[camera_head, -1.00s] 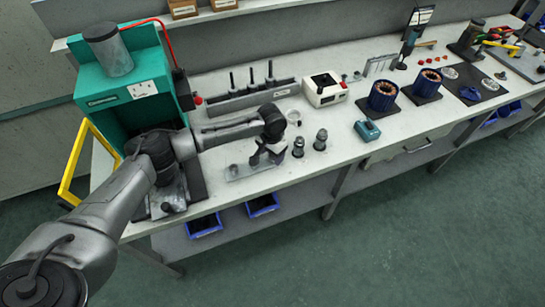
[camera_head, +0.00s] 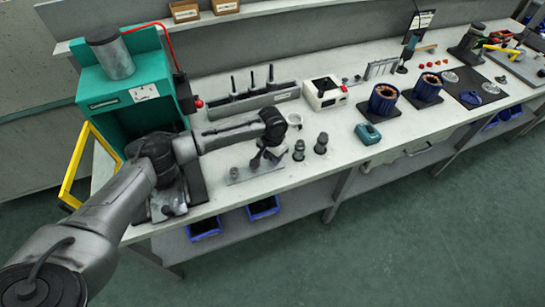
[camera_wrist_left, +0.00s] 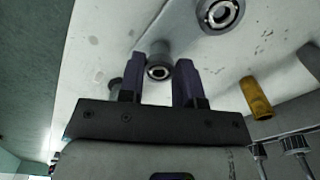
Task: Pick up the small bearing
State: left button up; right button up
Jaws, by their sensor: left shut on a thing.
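The small bearing (camera_wrist_left: 158,72) is a grey metal ring with a dark bore. It sits between the two purple fingers of my left gripper (camera_wrist_left: 159,82) in the left wrist view, and the gripper is shut on it. In the head view my left gripper (camera_head: 263,158) is low over a thin grey plate (camera_head: 262,172) near the bench's front edge. I cannot make out the bearing there, nor tell whether it touches the plate. My right gripper is in neither view.
Two dark upright parts (camera_head: 298,150) (camera_head: 321,143) stand close right of the gripper. A larger ring (camera_wrist_left: 220,14) and a brass cylinder (camera_wrist_left: 257,98) show in the wrist view. A rack with pegs (camera_head: 252,98) stands behind.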

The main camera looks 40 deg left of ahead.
pick_arm(q)
jog(key=r, duration=0.2)
jog(key=r+p, duration=0.1)
jog(key=r, duration=0.1)
jog(key=shift+s+d+r, duration=0.1)
jog(key=shift+d+r, duration=0.1)
jog(key=s+d+r+p, duration=0.3)
jog(key=s+d+r, duration=0.2)
jog(key=d, duration=0.4)
jog(key=shift+s+d+r, duration=0.25)
jog(key=shift+s+r, duration=0.15)
jog(key=shift+r, duration=0.3)
jog(key=shift+r, duration=0.1)
